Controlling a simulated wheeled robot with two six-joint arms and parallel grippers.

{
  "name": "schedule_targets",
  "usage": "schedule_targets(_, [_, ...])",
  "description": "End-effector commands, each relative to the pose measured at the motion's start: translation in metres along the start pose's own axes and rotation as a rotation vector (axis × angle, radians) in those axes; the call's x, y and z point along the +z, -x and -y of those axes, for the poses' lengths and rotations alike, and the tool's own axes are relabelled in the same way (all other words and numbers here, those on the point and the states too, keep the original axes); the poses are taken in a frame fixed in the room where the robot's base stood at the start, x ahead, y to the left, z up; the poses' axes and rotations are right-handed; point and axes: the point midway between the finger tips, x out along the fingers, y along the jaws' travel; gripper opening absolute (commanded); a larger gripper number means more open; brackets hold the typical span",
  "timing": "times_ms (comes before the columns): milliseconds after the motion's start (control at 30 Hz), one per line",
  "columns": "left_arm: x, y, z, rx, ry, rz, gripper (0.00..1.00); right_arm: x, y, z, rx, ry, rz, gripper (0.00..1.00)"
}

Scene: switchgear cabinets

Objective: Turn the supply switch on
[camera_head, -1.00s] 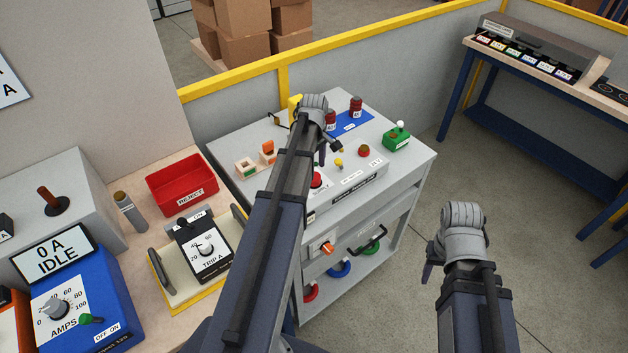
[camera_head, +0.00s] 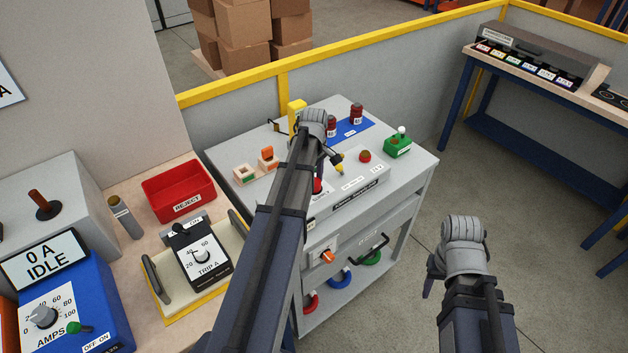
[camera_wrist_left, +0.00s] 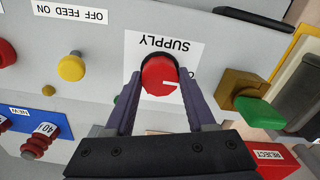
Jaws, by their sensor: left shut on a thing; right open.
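The supply switch (camera_wrist_left: 160,76) is a round red knob with a white mark, on a white plate lettered SUPPLY that appears upside down in the left wrist view. My left gripper (camera_wrist_left: 161,84) has one finger on each side of the knob and is shut on it. My right gripper (camera_head: 430,284) is open and empty, over the floor right of the grey cabinet (camera_head: 413,183).
A green box with a lever (camera_head: 397,147) stands on the cabinet top. A red REJECT tray (camera_head: 180,187) lies left.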

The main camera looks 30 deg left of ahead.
Motion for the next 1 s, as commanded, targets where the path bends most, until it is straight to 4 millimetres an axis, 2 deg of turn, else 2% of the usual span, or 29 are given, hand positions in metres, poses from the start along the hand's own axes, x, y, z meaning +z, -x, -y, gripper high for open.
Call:
schedule_targets(67, [0.0, 0.0, 0.0001, 0.0, 0.0, 0.0, 0.34, 0.0, 0.0, 0.0, 0.0, 0.0, 0.0, 0.5])
schedule_targets(367, [0.0, -0.0001, 0.0001, 0.0, 0.0, 0.0, 0.0, 0.0, -0.0001, 0.0, 0.0, 0.0, 0.0, 0.5])
schedule_targets(667, [0.0, -0.0001, 0.0, 0.0, -0.044, 0.0, 0.0, 0.0, -0.0001, 0.0, 0.0, 0.0, 0.0, 0.5])
schedule_targets(1000, [0.0, -0.0001, 0.0, 0.0, -0.295, 0.0, 0.0, 0.0, -0.0001, 0.0, 0.0, 0.0, 0.0, 0.5])
